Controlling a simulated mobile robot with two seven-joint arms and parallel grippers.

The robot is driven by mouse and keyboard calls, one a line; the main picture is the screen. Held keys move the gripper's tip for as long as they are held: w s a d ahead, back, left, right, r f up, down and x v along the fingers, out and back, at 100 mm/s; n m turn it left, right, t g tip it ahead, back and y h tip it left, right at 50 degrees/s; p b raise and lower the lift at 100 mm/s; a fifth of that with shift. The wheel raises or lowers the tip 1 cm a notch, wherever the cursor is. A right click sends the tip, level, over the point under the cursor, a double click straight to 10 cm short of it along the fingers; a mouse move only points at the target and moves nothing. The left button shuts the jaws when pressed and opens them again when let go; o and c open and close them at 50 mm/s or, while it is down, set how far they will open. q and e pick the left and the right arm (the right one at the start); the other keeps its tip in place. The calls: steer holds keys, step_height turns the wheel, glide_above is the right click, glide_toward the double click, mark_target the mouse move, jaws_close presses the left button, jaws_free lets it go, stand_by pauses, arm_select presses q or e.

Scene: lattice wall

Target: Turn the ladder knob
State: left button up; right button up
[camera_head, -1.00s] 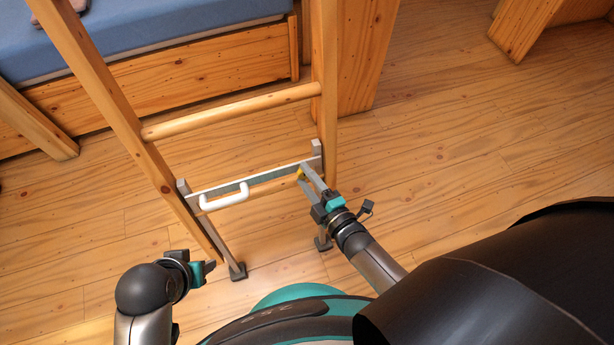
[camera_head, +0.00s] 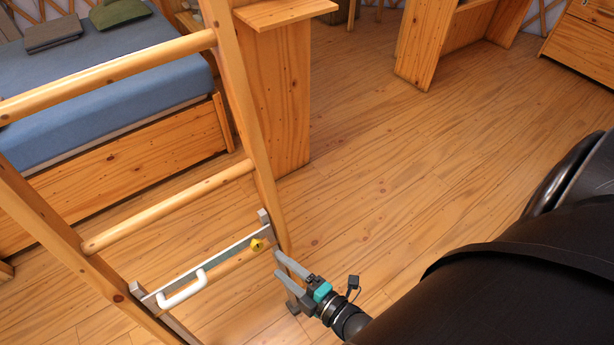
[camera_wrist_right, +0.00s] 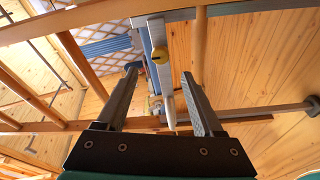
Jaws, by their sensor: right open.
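The wooden ladder (camera_head: 165,207) stands at the left in the head view, with a grey metal bar (camera_head: 215,262) across its lower part. The yellow ladder knob (camera_head: 257,244) sits near the right end of that bar, and a white handle (camera_head: 183,289) sits near its left end. My right gripper (camera_head: 277,264) is open and empty, just below and right of the knob, apart from it. In the right wrist view the knob (camera_wrist_right: 160,55) shows beyond and between the open fingers (camera_wrist_right: 160,85). My left gripper is out of view.
A bed with a blue mattress (camera_head: 110,92) stands behind the ladder. A wooden panel (camera_head: 275,95) stands behind the ladder's right rail. The wooden floor (camera_head: 385,185) to the right is clear.

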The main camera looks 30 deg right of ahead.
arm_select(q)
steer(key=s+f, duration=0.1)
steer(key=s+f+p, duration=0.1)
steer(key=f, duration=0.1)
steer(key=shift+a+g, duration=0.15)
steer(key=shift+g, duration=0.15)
arm_select(e)
steer(key=v, duration=0.7)
steer(key=shift+s, duration=0.1)
